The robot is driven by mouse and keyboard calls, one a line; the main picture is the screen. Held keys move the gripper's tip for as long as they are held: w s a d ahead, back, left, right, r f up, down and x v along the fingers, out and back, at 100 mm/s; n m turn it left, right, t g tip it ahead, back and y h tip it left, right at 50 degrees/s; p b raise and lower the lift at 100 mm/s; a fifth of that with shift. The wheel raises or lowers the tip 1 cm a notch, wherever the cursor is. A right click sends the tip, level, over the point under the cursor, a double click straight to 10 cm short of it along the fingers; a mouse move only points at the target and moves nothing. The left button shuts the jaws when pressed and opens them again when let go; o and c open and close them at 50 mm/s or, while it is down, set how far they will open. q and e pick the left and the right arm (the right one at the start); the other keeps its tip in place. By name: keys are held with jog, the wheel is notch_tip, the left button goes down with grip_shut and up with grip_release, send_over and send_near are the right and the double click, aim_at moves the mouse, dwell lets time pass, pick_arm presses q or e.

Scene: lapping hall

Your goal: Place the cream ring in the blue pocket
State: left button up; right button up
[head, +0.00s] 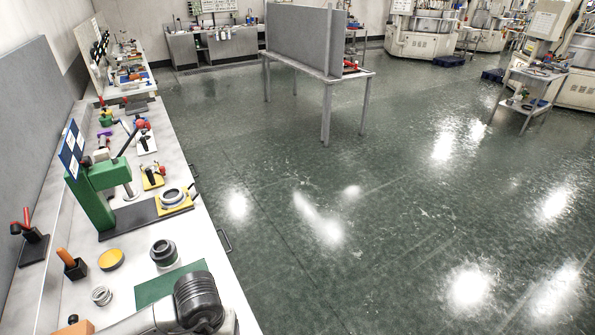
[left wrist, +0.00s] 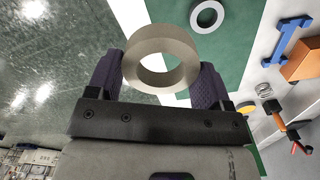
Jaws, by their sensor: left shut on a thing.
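The cream ring (left wrist: 133,66) is between the two dark purple fingers of my left gripper (left wrist: 159,72) in the left wrist view. The gripper is shut on it by its outer sides, and its round hole faces the camera. Behind it lies a green mat (left wrist: 238,58), which also shows on the bench in the head view (head: 150,291). The head view shows my left arm at the bottom, but its gripper and the cream ring are not visible there. I cannot make out a blue pocket in either view. My right gripper is not in view.
A pale ring (left wrist: 195,18) lies on the mat. A blue I-shaped piece (left wrist: 284,41) and an orange block (left wrist: 304,62) are beside it. On the bench stand a green press (head: 95,200), a dark ring part (head: 163,254) and a yellow disc (head: 111,259).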

pick_arm(q)
jog(key=w+a+r+m+p, duration=0.1)
jog(key=w+a+r+p, duration=0.15)
jog(key=r, duration=1.25)
jog(key=s+r+p, duration=0.4)
jog(key=r+p, duration=0.8)
jog(key=p, duration=0.1)
jog(key=s+r+p, duration=0.5)
jog(key=r+p, duration=0.6)
jog(key=p, duration=0.2)
jog(key=shift+a+r, duration=0.25)
jog(key=shift+r, duration=0.15)
jog(key=shift+d, duration=0.1)
